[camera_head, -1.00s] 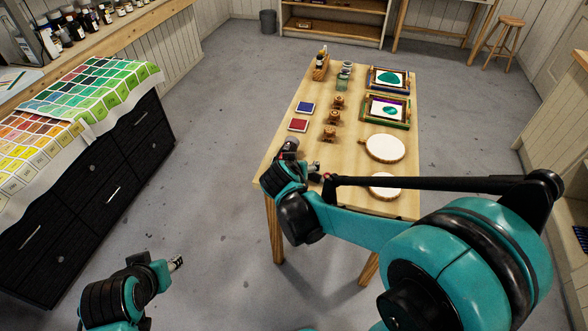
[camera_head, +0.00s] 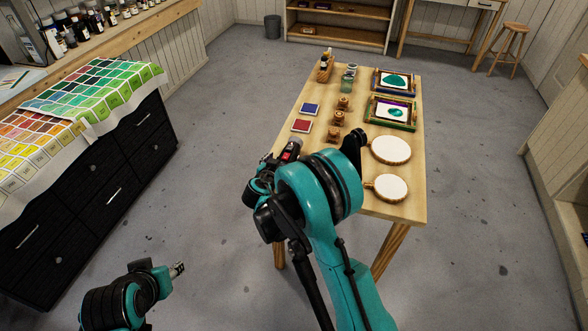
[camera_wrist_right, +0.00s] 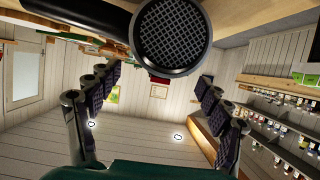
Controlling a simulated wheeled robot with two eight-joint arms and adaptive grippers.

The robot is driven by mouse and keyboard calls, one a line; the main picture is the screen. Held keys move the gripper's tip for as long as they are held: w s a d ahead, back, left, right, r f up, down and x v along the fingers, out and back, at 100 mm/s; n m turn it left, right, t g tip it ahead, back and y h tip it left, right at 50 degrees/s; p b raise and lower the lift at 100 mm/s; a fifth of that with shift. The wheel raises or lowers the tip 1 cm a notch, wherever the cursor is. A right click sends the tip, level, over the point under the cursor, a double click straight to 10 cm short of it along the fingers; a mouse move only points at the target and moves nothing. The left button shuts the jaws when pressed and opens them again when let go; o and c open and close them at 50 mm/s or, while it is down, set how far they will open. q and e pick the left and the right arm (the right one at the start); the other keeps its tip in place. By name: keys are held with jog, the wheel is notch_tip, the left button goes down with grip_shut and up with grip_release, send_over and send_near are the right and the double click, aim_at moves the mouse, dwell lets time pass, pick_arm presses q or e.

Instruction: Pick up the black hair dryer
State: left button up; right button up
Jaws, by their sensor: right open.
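The black hair dryer (camera_wrist_right: 172,36) shows large at the top of the right wrist view, its round mesh grille facing the camera. My left gripper (camera_head: 178,269) hangs low over the floor, away from the table.
The wooden table (camera_head: 405,208) also holds two round white hoops (camera_head: 390,150), several wooden stamps (camera_head: 333,134), a red pad (camera_head: 301,125), a blue pad (camera_head: 310,109) and framed prints (camera_head: 392,112). A black drawer cabinet (camera_head: 95,190) stands at left. Floor between is clear.

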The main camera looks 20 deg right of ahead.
jog(key=x, duration=0.3)
jog(key=shift+s+a, duration=0.1)
jog(key=shift+s, duration=0.05)
jog(key=shift+c, duration=0.8)
jog(key=c, duration=1.5)
jog(key=shift+r, duration=0.1)
